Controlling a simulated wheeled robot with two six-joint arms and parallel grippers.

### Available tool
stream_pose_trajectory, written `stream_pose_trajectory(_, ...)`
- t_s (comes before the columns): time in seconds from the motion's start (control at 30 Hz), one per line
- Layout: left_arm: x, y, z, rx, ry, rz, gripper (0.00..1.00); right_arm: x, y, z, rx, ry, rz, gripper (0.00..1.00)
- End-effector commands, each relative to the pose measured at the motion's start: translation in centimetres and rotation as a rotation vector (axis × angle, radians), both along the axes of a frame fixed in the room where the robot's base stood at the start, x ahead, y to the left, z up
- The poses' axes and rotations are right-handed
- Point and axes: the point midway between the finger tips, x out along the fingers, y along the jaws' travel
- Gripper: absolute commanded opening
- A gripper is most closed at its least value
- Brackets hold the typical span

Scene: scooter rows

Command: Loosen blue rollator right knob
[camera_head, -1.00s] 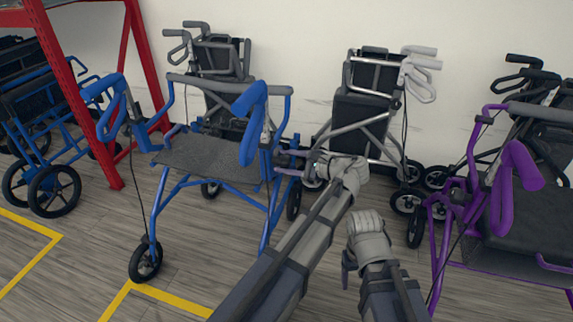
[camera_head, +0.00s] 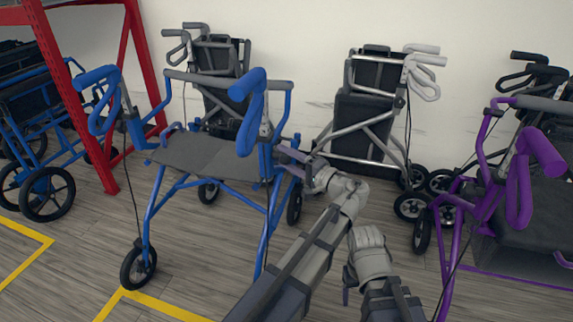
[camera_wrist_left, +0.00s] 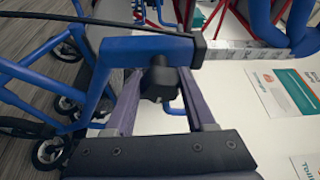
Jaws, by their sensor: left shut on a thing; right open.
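The blue rollator (camera_head: 165,183) stands upright at left centre in the head view, with a grey seat and blue handles. Its black right knob (camera_wrist_left: 158,80) sits under a blue frame tube (camera_wrist_left: 150,50) in the left wrist view. My left gripper (camera_head: 286,152) reaches the rollator's right side at seat height. Its two fingers stand on either side of the knob and are shut on it. In the head view the knob is hidden or too small to make out. My right gripper (camera_head: 347,285) hangs open and empty, low and right of my left arm.
A purple rollator (camera_head: 520,190) stands at the right. Folded grey rollators (camera_head: 365,125) lean by the back wall. A red rack (camera_head: 80,125) and another blue rollator (camera_head: 45,190) are at the left. Yellow lines (camera_head: 165,305) mark the open floor in front.

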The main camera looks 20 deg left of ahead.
Motion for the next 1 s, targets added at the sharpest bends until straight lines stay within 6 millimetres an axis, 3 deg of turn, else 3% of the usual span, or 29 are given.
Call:
stream_pose_trajectory(0.03, -0.1, 0.0, -0.6, -0.006, -0.042, 0.001, 0.0, 0.0, 0.0, -0.9, 0.0, 0.0, -0.001, 0.72)
stream_pose_trajectory(0.4, 0.1, 0.0, -0.7, -0.018, -0.393, 0.004, 0.0, 0.0, 0.0, -3.8, 0.0, -0.001, -0.005, 0.72)
stream_pose_trajectory(1.0, 0.4, 0.0, -0.6, -0.036, -0.963, 0.005, 0.0, 0.1, 0.0, -7.1, 0.001, -0.004, -0.005, 0.72)
